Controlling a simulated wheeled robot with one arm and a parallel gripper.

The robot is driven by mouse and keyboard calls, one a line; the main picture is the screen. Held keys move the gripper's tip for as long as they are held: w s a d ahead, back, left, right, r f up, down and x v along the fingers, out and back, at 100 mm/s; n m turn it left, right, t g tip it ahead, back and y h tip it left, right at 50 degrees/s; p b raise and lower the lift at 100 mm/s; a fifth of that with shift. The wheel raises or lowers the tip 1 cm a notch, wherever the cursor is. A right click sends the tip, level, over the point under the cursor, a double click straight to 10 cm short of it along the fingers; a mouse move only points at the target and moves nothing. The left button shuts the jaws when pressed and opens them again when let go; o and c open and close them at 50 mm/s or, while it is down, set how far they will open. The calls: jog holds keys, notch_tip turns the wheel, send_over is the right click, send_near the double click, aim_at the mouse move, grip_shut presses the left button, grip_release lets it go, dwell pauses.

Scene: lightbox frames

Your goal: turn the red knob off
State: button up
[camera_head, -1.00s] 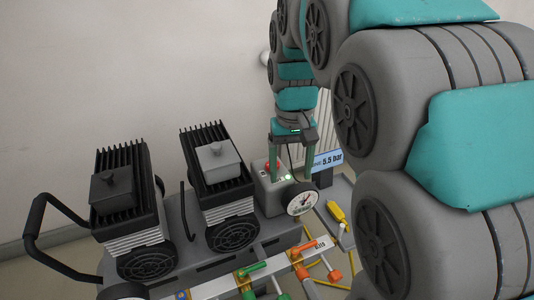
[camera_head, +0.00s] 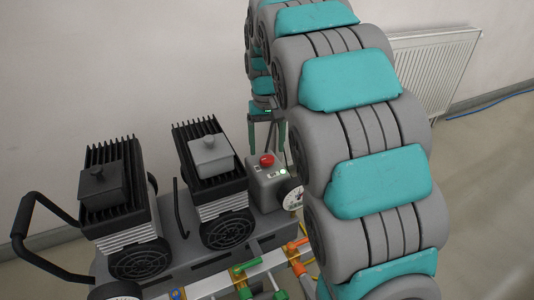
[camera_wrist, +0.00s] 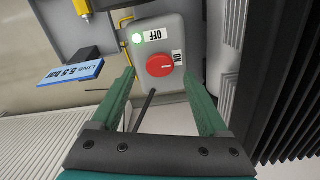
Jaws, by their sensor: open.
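The red knob (camera_head: 267,160) sits on a grey control box (camera_head: 267,190) beside the rear motor unit. In the wrist view the knob (camera_wrist: 160,65) has a white mark that appears to point toward the ON label (camera_wrist: 177,57). The OFF label (camera_wrist: 155,34) is near a lit green lamp (camera_wrist: 138,38). My gripper (camera_head: 266,145) is open and empty, its green fingers just behind and above the knob in the head view. In the wrist view the knob appears between the fingertips (camera_wrist: 159,80), apparently still apart from them.
A pressure gauge (camera_head: 291,192) is fixed beside the box. Finned motor units (camera_head: 118,190) stand to the left. A pressure display (camera_wrist: 72,72) reads 5.5 bar. Coloured valve handles (camera_head: 297,245) lie in front. A radiator (camera_head: 433,75) is on the wall.

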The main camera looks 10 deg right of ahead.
aim_at(267, 158)
notch_tip(267, 158, down, 4)
jog(key=shift+s+r, duration=0.1)
jog(key=shift+r, duration=0.15)
grip_shut()
dwell(0.5)
